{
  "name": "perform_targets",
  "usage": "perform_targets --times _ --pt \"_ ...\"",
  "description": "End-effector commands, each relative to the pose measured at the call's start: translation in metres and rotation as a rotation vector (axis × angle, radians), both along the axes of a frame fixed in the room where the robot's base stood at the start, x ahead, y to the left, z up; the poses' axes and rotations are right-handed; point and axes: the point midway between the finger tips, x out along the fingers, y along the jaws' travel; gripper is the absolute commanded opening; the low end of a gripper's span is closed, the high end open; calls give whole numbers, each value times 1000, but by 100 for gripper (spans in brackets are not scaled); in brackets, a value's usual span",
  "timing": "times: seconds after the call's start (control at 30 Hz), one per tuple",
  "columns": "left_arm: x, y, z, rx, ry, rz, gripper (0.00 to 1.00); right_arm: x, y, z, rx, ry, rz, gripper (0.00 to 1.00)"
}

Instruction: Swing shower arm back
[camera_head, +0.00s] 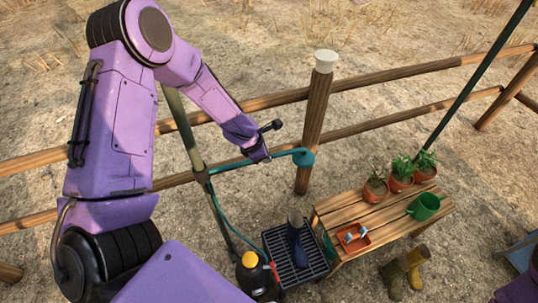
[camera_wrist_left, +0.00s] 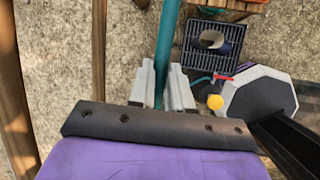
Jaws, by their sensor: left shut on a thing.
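The teal shower arm (camera_head: 232,164) reaches right from a slanted pole (camera_head: 187,135) to a teal shower head (camera_head: 303,158), which hangs beside the wooden fence post. My left gripper (camera_head: 264,157) is shut on the shower arm between the pole and the head. In the left wrist view the teal bar (camera_wrist_left: 168,40) passes between the two grey fingers of my left gripper (camera_wrist_left: 162,85). The exact finger contact is small in the head view. My right gripper is out of view.
A fence post (camera_head: 315,115) with a pale cap stands close behind the shower head. Below are a black slatted tray (camera_head: 315,268) with a dark boot, and a black canister (camera_head: 256,277). A wooden bench (camera_head: 347,203) holds potted plants and a green watering can (camera_head: 424,207).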

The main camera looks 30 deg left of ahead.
Motion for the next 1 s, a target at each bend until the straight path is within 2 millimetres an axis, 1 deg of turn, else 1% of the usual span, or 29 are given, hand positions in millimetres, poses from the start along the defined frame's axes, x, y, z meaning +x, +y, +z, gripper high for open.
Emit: perform_targets --times 0.17,0.2,0.27,0.3,0.53,0.63,0.77,0.9,1.0 --pt "0 0 0 0 0 -1 0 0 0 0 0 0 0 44" --pt "0 0 0 0 0 -1 22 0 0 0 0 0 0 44" --pt "0 0 0 1 0 -2 41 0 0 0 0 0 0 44" --pt "0 -1 0 1 0 -2 44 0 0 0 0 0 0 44" --pt "1 -1 0 0 -1 -4 44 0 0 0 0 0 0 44" --pt "-1 -1 7 1 -1 -5 44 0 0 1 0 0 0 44" --pt "-11 2 32 3 -4 -5 44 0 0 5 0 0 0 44" --pt "-26 6 64 4 -3 -5 44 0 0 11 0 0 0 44" --pt "-34 8 81 3 -3 -4 44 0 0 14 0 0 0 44"
